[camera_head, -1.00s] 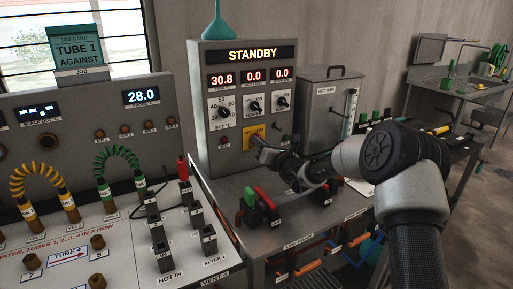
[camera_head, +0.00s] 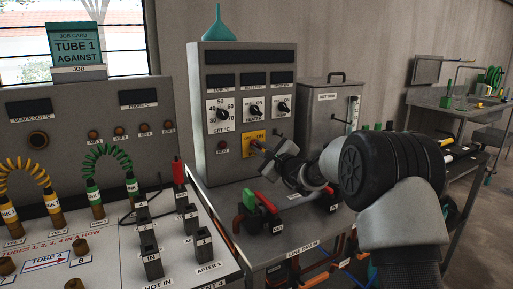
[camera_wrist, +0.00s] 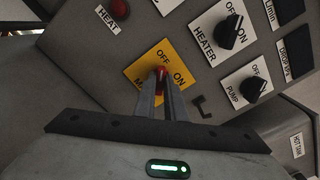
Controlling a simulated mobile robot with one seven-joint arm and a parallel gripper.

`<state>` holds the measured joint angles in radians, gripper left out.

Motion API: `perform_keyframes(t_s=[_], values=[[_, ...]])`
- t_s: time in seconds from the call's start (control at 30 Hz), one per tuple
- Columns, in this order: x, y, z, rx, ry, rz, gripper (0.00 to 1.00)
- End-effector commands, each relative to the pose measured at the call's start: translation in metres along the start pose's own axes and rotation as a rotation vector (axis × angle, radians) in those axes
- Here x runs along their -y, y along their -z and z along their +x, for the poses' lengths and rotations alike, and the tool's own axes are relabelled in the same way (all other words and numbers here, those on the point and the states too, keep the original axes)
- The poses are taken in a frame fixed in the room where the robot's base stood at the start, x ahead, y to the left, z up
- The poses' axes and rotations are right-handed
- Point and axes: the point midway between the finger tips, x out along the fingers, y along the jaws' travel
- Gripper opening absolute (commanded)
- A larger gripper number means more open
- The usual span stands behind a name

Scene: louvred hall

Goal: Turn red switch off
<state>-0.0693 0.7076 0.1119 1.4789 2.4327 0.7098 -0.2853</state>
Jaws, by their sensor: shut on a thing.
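The red switch (camera_wrist: 161,76) sits on a yellow plate (camera_wrist: 148,64) marked OFF and ON on the grey control cabinet. In the wrist view my gripper (camera_wrist: 161,84) has both fingers closed around the red switch, which leans toward the OFF side as far as I can see. In the head view the yellow plate (camera_head: 254,139) is partly hidden behind my gripper (camera_head: 256,146). The cabinet's display windows (camera_head: 250,55) are dark.
The heater knob (camera_wrist: 232,32) and pump knob (camera_wrist: 252,90) are beside the plate, clear of the fingers. Red and green valve handles (camera_head: 262,199) stand on the bench below my arm. A hot tank (camera_head: 325,110) stands right of the cabinet.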

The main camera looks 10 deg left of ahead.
Motion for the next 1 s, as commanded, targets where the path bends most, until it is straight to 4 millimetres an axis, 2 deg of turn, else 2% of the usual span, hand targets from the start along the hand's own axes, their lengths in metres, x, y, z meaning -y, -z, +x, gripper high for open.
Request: perform_keyframes(t_s=[0.03, 0.07, 0.1, 0.2, 0.5, 0.8, 1.0], values=[[0.000, 0.001, 0.000, -0.001, 0.000, 0.001, 0.00], [0.000, 0.001, 0.000, -0.001, 0.000, 0.002, 0.12], [0.000, 0.001, 0.000, -0.001, 0.000, 0.002, 0.18], [0.000, 0.001, 0.000, -0.001, 0.000, 0.003, 0.32], [0.000, 0.000, -0.002, 0.000, 0.000, 0.004, 0.32], [0.000, 0.000, -0.030, 0.000, 0.000, 0.004, 0.32], [0.000, 0.000, -0.040, 0.000, 0.000, 0.005, 0.32]])
